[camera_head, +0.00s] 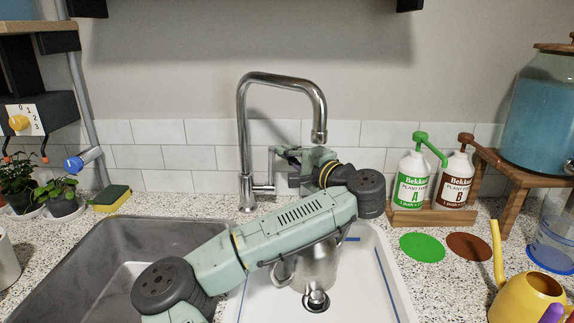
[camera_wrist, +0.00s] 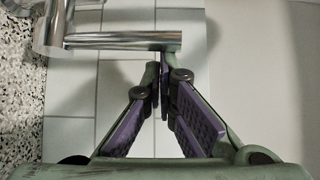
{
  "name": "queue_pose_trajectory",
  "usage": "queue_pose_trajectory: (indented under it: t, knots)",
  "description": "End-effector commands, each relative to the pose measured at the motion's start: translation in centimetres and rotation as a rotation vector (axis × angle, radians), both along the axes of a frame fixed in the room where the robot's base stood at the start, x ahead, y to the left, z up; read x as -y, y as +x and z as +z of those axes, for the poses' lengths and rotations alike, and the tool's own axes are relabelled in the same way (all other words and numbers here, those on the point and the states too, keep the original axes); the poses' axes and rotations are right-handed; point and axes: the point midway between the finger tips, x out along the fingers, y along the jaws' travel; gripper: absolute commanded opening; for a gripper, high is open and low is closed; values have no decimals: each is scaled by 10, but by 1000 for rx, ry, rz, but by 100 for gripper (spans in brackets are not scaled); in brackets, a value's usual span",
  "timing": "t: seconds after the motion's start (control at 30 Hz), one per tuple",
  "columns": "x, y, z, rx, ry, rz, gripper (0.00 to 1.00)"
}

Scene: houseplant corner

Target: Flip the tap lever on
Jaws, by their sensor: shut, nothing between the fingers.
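The chrome tap (camera_head: 243,140) stands behind the sink with its spout bent to the right. Its thin lever (camera_head: 271,163) rises upright from the valve on the right side of the tap's base. In the wrist view the lever (camera_wrist: 120,41) is a chrome bar running across from the tap body (camera_wrist: 48,28). My gripper (camera_head: 285,153) is at the lever's right, near its upper end. In the wrist view my gripper (camera_wrist: 160,66) is shut and empty, fingertips close beside the lever's free end. I cannot tell whether they touch it.
A metal jug (camera_head: 318,262) stands in the white right basin (camera_head: 385,285), partly behind my arm. The grey left basin (camera_head: 95,255) looks empty. Right are pump bottles (camera_head: 412,180) and a yellow watering can (camera_head: 527,300); left, a sponge (camera_head: 112,196) and potted plants (camera_head: 62,203).

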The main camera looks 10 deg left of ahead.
Motion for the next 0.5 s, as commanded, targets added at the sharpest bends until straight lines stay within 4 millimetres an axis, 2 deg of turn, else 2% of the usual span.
queue_pose_trajectory:
  t: [0.37, 0.5]
  knots:
    - [-3, -1, 1, -1, -1, 7, 0]
    - [-2, 0, 9, 2, -1, 6, 0]
